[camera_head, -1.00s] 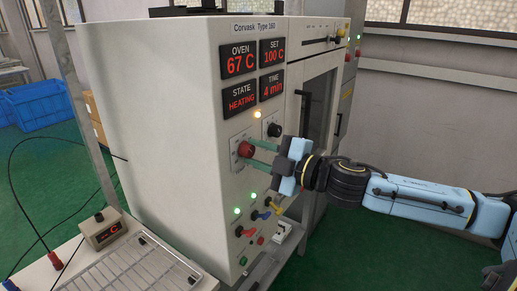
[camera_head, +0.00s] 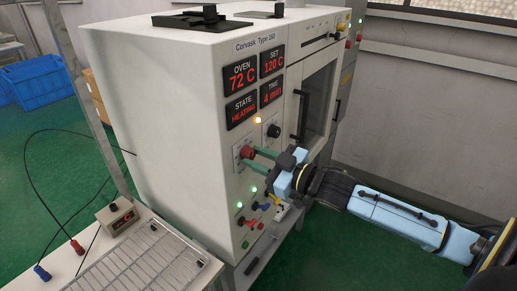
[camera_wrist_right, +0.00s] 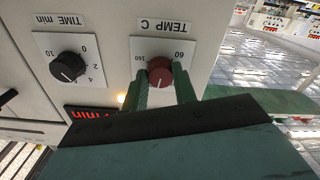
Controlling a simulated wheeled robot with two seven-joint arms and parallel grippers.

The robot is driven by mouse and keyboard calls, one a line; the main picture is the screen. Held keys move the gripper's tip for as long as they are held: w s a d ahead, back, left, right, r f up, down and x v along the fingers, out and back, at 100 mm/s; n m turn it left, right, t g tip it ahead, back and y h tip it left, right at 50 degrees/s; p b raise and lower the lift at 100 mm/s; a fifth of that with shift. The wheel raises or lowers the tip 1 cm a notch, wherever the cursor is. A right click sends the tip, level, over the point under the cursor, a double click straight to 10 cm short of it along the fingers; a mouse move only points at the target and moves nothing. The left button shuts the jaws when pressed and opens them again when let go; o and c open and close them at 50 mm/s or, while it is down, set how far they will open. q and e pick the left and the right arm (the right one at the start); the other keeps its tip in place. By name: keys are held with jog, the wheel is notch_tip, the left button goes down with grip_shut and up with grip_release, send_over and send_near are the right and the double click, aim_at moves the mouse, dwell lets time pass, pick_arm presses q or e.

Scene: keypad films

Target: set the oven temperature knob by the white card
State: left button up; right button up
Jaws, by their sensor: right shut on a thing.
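The red temperature knob (camera_head: 247,153) is on the front panel of the oven (camera_head: 165,130). It also shows in the right wrist view (camera_wrist_right: 160,68), under a plate marked TEMP C. My right gripper (camera_head: 255,156) is shut on the knob, with one green finger on each side of it. The oven displays (camera_head: 256,83) read OVEN 72 C, SET 120 C, STATE HEATING and TIME 4 min. I cannot make out a white card in these views. My left gripper is not in view.
A black TIME min knob (camera_wrist_right: 68,67) is beside the red knob. Coloured switches and lit green lamps sit lower on the panel. A bench with a wire rack (camera_head: 140,270) and a small meter box (camera_head: 118,218) stands at lower left. Blue crates (camera_head: 40,82) are on the green floor.

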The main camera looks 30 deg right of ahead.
jog(key=shift+m+p, duration=0.4)
jog(key=shift+m, duration=0.1)
jog(key=o, duration=1)
jog(key=shift+c, duration=0.2)
jog(key=shift+s+d+f, duration=0.1)
jog(key=shift+s+d, duration=0.1)
jog(key=shift+s, duration=0.3)
jog(key=v, duration=1.2)
jog(key=shift+s+b, duration=0.15)
jog(key=shift+b, duration=0.15)
